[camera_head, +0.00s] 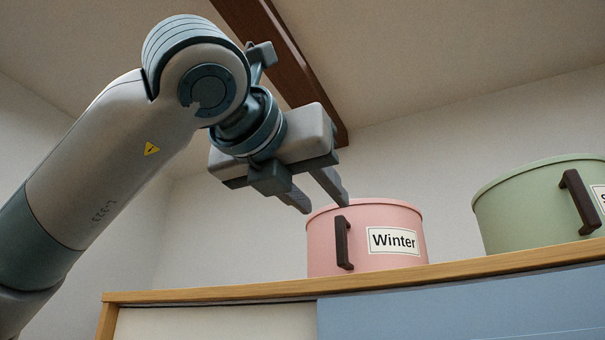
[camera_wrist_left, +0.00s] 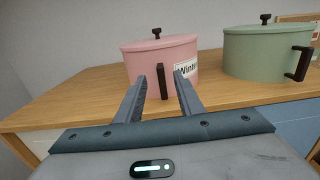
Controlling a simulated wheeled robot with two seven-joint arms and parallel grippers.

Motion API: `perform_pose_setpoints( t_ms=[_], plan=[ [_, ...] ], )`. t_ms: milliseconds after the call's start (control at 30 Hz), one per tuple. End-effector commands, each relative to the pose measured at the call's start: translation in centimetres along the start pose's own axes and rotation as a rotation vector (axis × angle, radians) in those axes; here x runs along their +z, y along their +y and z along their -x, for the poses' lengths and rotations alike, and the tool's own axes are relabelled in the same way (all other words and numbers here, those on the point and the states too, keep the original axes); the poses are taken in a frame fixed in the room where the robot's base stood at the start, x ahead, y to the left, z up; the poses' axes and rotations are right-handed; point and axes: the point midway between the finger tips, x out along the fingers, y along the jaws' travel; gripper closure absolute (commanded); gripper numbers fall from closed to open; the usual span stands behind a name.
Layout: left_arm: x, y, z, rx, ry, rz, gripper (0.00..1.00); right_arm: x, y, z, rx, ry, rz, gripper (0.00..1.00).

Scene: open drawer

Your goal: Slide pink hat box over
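The pink hat box (camera_head: 366,236) stands upright on top of a cabinet. It has a dark side handle (camera_head: 343,243) and a white label reading "Winter". In the left wrist view the pink box (camera_wrist_left: 150,62) shows a lid with a dark knob, and its handle (camera_wrist_left: 163,82) appears between my fingers. My left gripper (camera_head: 326,200) is open and empty, in front of and above the box's upper left part in the head view. In the left wrist view its fingers (camera_wrist_left: 160,78) are spread toward the handle; I cannot tell whether they touch the box. My right gripper is not in view.
A green lidded box (camera_head: 530,205) with a dark handle stands to the right, with a gap between the boxes. The wooden cabinet top (camera_head: 210,294) has free room left of the pink box. A dark beam (camera_head: 285,55) crosses the ceiling.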

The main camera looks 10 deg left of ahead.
Motion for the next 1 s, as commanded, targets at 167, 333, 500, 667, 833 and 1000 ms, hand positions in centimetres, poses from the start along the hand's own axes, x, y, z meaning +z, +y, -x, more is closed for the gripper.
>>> perform_pose_setpoints(
  t_ms=[167, 333, 500, 667, 833, 1000],
  plan=[
    [0.4, 0.0, -3.1, 0.0, 0.003, 0.001, 0.66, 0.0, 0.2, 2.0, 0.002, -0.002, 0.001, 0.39],
    [0.3, 0.0, -5.8, -0.001, 0.003, 0.0, 0.66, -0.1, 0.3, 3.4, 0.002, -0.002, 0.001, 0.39],
    [0.3, 0.0, -7.7, -0.001, 0.002, 0.0, 0.66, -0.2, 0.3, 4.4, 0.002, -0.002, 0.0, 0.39],
    [0.1, 0.0, -8.7, 0.0, 0.001, 0.001, 0.66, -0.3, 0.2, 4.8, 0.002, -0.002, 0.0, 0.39],
    [0.0, 0.0, -9.0, -0.001, -0.001, 0.001, 0.66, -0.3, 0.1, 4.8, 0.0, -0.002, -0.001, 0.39],
    [0.0, 0.0, -8.9, -0.001, 0.0, 0.001, 0.66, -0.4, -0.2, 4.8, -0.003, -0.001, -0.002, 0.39]
  ],
)
